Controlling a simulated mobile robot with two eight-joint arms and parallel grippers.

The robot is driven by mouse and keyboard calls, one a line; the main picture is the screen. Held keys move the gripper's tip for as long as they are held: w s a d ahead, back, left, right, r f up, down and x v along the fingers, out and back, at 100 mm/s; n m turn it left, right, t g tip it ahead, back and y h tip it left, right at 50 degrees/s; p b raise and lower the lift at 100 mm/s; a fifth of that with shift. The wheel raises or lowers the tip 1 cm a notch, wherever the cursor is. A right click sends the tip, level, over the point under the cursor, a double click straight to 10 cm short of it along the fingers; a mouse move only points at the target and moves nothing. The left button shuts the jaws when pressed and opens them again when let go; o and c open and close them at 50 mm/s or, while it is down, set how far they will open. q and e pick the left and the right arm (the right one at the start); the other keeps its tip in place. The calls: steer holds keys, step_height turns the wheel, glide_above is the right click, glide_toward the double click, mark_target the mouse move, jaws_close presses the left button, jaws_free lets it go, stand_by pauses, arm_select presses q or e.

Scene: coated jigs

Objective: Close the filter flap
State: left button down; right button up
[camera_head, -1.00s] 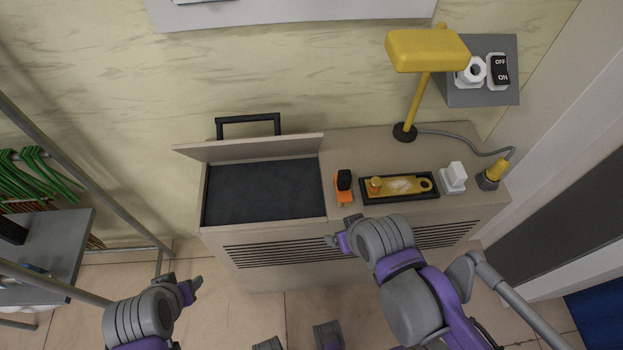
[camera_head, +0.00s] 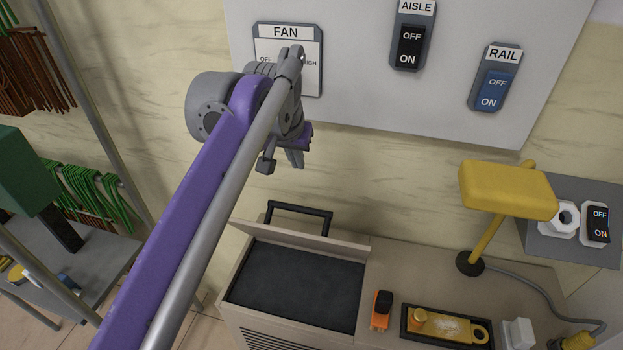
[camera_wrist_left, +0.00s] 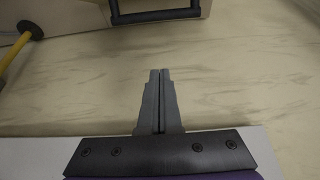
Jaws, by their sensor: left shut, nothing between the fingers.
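The filter flap (camera_head: 310,243) is a beige panel standing open along the back edge of a dark filter opening (camera_head: 295,285) in the cabinet top. A black bar handle (camera_head: 300,208) rises behind it. My left gripper (camera_head: 294,160) is shut and empty. In the head view it appears above the handle, in front of the wall and below the FAN panel, apart from the flap. In the left wrist view its closed fingers (camera_wrist_left: 160,75) point toward the black handle (camera_wrist_left: 155,17) at the top edge. My right gripper is out of view.
A yellow lamp (camera_head: 508,190) stands at the right on the cabinet. An orange-black object (camera_head: 381,310) and a black tray (camera_head: 408,322) sit right of the opening. A wall board holds FAN (camera_head: 286,32), AISLE (camera_head: 411,45) and RAIL (camera_head: 492,90) switches.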

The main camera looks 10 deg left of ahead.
arm_select(q)
steer(key=f, duration=0.7)
steer(key=w+f, duration=0.1)
steer(key=f, duration=0.2)
steer(key=shift+a+f+b, duration=0.15)
steer(key=shift+f+b, duration=0.15)
steer(key=shift+b, duration=0.1)
steer(key=shift+s+f, duration=0.15)
steer(key=shift+s, duration=0.15)
